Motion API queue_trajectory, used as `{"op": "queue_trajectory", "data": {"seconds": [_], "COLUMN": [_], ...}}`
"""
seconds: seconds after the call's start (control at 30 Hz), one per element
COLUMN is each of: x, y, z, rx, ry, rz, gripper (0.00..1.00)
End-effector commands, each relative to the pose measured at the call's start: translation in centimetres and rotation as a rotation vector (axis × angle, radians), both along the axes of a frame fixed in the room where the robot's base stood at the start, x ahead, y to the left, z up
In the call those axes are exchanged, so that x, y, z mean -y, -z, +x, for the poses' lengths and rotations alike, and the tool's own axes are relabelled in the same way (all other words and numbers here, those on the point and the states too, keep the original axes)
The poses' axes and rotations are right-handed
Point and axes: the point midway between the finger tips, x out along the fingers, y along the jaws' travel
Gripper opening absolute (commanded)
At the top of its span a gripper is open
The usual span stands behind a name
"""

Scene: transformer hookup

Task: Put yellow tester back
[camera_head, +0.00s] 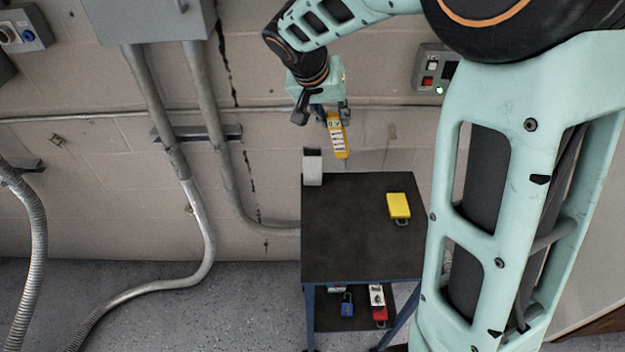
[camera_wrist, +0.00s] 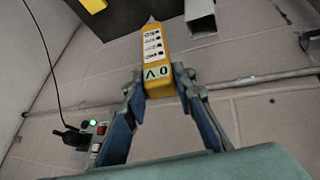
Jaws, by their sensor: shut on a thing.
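The yellow tester (camera_head: 337,136) has a white label with dark marks and a thin tip pointing down. My gripper (camera_head: 331,112) is shut on its upper end and holds it in the air, near the back edge of the dark cart top (camera_head: 345,245). The wrist view shows the tester (camera_wrist: 154,58) between the two fingers of my gripper (camera_wrist: 160,88), its tip pointing away from me. A grey open holder (camera_head: 312,167) stands at the cart's back left corner, left of and below the tester. The holder also shows in the wrist view (camera_wrist: 200,16).
A yellow padlock (camera_head: 398,206) lies on the right of the cart top; the rest of the top is clear. A blue padlock (camera_head: 347,305) and red items (camera_head: 379,312) are on the lower shelf. A wall box (camera_head: 433,72) and conduits (camera_head: 195,190) are on the wall behind.

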Motion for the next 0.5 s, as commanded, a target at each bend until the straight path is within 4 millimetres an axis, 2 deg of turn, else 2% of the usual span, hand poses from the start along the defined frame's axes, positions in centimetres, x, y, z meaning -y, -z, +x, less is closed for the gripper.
{"op": "queue_trajectory", "data": {"seconds": [0.03, 0.3, 0.5], "x": [-0.4, -3.4, -4.4], "y": [-1.3, -7.8, -10.5], "z": [0.8, 3.6, 4.3], "rx": [0.005, -0.036, -0.056], "ry": [-0.018, -0.141, -0.184], "rz": [0.034, 0.177, 0.217], "gripper": [0.0, 0.0, 0.0]}}
